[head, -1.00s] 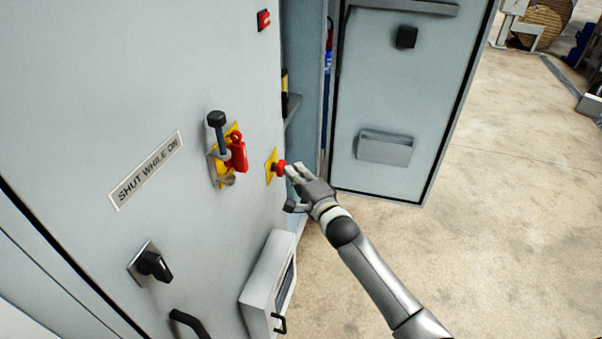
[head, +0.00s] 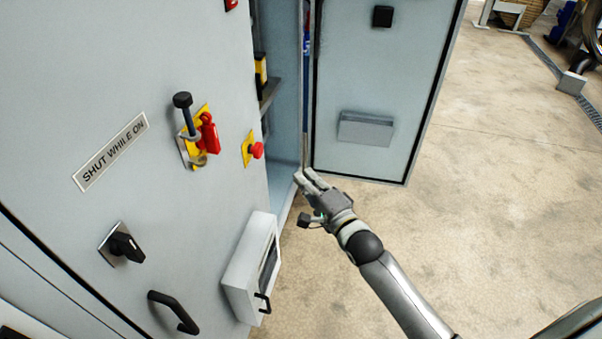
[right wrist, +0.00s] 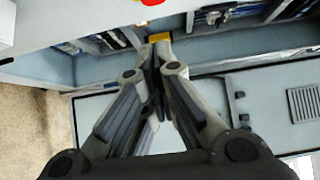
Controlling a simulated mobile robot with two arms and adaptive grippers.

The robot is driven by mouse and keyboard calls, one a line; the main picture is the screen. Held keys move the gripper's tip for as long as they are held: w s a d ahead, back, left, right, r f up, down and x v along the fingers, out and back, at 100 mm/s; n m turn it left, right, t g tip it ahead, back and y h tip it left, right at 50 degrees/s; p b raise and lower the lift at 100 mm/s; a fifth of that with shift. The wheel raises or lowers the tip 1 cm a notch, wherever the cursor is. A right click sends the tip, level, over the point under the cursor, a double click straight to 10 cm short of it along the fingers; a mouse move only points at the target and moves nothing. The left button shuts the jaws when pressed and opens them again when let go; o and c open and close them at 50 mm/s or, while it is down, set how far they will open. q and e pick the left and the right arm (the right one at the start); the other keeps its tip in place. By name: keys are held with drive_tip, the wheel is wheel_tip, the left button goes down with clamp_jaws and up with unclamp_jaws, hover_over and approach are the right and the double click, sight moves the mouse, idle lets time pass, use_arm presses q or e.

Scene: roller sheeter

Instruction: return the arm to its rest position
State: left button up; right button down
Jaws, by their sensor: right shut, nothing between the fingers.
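My right arm (head: 395,290) comes in from the lower right in the head view. Its gripper (head: 303,178) is shut and empty, just right of the cabinet's open doorway and apart from the red button (head: 257,150) on its yellow plate. In the right wrist view the gripper's fingers (right wrist: 158,45) meet at the tips with nothing between them. My left gripper is not in view.
The grey cabinet (head: 60,90) carries a red padlock (head: 209,133), a black rotary switch (head: 126,247), a black handle (head: 174,312) and a box (head: 243,280). Its open door (head: 365,90) stands behind the gripper. Bare floor (head: 480,190) lies to the right.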

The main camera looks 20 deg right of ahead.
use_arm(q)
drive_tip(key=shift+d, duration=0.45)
use_arm(e)
drive_tip(key=shift+s+d, duration=0.1)
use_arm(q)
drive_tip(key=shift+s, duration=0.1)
use_arm(e)
drive_tip(key=s+d+f+n+g+h, duration=0.1)
drive_tip(key=s+f+n+g, duration=0.3)
drive_tip(key=f, duration=0.8)
drive_tip(key=s+d+f+n+g+h, duration=0.1)
drive_tip(key=s+f, duration=0.4)
drive_tip(key=f, duration=0.6)
drive_tip(key=s+f+n+g, duration=0.3)
drive_tip(key=s+f, duration=0.2)
drive_tip(key=f, duration=0.7)
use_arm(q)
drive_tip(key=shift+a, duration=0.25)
use_arm(e)
drive_tip(key=s+f+n+g, duration=0.3)
drive_tip(key=s+f, duration=0.3)
drive_tip(key=s, duration=0.6)
drive_tip(key=s+f+n+g+h, duration=0.1)
drive_tip(key=s+f+n+g, duration=0.1)
drive_tip(key=s+f+n, duration=0.2)
drive_tip(key=s+f+n+g, duration=0.3)
drive_tip(key=s+f, duration=0.6)
drive_tip(key=s, duration=1.1)
drive_tip(key=shift+s+d+f+g, duration=0.15)
drive_tip(key=shift+s+d+g, duration=0.15)
